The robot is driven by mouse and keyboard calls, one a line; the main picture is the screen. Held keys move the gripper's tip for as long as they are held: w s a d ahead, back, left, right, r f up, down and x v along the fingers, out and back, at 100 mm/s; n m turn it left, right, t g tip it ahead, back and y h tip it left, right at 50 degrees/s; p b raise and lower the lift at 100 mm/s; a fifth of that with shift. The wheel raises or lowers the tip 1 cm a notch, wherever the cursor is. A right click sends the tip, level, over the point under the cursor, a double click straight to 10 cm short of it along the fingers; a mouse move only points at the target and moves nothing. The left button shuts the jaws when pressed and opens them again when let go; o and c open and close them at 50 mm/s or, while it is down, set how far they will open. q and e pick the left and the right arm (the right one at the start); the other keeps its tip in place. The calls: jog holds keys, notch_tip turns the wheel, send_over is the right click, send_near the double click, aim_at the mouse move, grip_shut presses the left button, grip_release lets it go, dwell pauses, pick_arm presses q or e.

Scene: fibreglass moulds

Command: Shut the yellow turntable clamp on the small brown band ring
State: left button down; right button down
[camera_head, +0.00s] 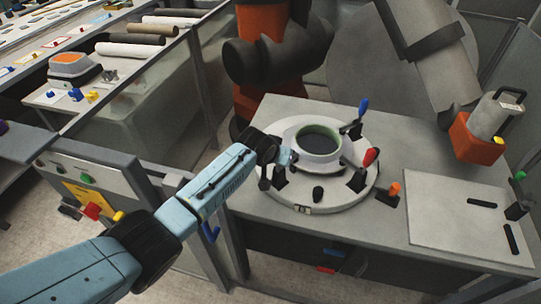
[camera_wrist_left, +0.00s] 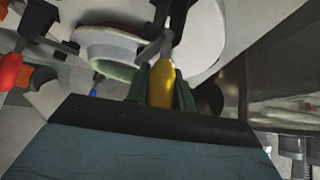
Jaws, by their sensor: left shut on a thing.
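The round white turntable (camera_head: 318,195) stands on the grey table. A pale ring with a greenish inner rim (camera_head: 318,158) sits in its middle; no brown shows on it. My left gripper (camera_head: 284,158) is at the turntable's left side, close to the ring. In the left wrist view its green fingers (camera_wrist_left: 163,92) are shut on the yellow clamp handle (camera_wrist_left: 162,84). The dark clamp body (camera_wrist_left: 160,45) lies just beyond the fingers. In the head view my gripper hides the yellow handle. I cannot tell whether the clamp touches the ring. My right gripper is not in view.
Clamps with a blue handle (camera_head: 363,106) and a red handle (camera_head: 371,157) stand around the turntable. An orange-handled clamp (camera_head: 394,190) is at its right edge. A flat pale plate (camera_head: 450,220) lies at the right. A large orange and grey robot (camera_head: 265,50) stands behind.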

pick_arm(q)
jog(key=shift+w+d+g+y, duration=0.15)
jog(key=shift+d+g+y, duration=0.05)
jog(key=shift+g+y, duration=0.2)
dwell(0.3)
jog(key=c, duration=1.2)
grip_release()
jog(key=shift+w+d, duration=0.1)
jog(key=shift+w, duration=0.05)
jog(key=shift+s+r+p, duration=0.35)
jog(key=shift+r, duration=0.2)
jog(key=shift+p+v, duration=0.8)
jog(key=shift+v, duration=5.3)
